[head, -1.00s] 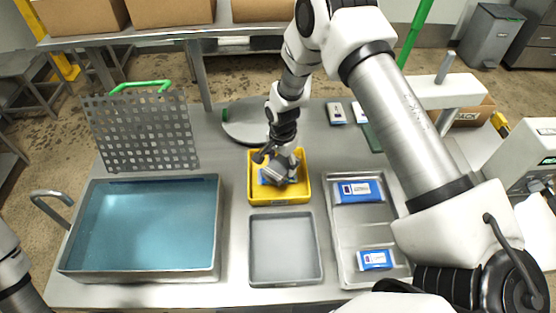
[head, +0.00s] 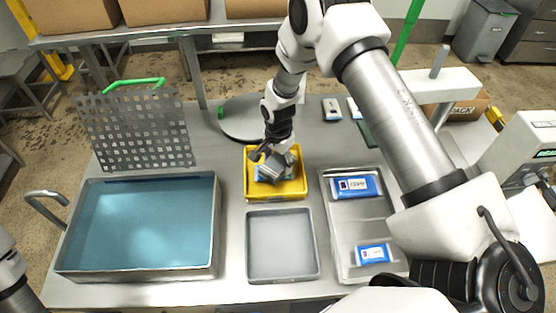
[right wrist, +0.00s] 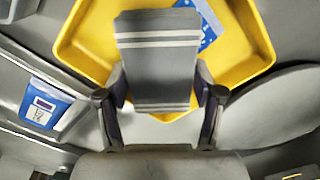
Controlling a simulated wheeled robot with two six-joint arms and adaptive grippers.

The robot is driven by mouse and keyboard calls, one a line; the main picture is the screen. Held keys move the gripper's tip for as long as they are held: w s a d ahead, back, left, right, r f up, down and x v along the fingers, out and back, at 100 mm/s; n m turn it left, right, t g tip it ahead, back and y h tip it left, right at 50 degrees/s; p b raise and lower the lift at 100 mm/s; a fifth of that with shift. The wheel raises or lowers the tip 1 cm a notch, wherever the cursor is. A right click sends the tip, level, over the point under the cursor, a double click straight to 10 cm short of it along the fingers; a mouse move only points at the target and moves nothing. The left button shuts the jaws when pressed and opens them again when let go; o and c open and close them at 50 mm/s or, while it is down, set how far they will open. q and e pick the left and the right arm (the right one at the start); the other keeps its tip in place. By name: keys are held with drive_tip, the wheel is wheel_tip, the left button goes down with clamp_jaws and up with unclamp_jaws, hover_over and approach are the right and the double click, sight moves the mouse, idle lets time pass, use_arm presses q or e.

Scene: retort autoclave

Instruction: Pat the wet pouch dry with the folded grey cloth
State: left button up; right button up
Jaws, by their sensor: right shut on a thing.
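The folded grey cloth (right wrist: 157,65) with pale stripes is held between the fingers of my right gripper (right wrist: 160,108), which is shut on it. In the head view my right gripper (head: 274,160) and the cloth are in the yellow tray (head: 276,196). A blue and white pouch (right wrist: 205,22) lies in this tray, partly hidden behind the cloth. I cannot tell whether cloth and pouch touch, or whether the pouch is wet. My left gripper is out of view; only part of that arm shows at the left edge.
A water-filled basin (head: 217,215) stands left, with a perforated plate (head: 135,130) behind it. An empty grey tray (head: 283,247) sits in front of the yellow one. A metal tray (head: 352,225) with two blue pouches (head: 357,187) lies right, under my right arm.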

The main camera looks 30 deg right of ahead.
drive_tip(key=shift+f, duration=0.35)
idle(1.1)
drive_tip(key=shift+r, duration=0.1)
wheel_tip(320, 180, up, 7)
drive_tip(key=p, duration=0.5)
drive_tip(key=shift+f, duration=0.2)
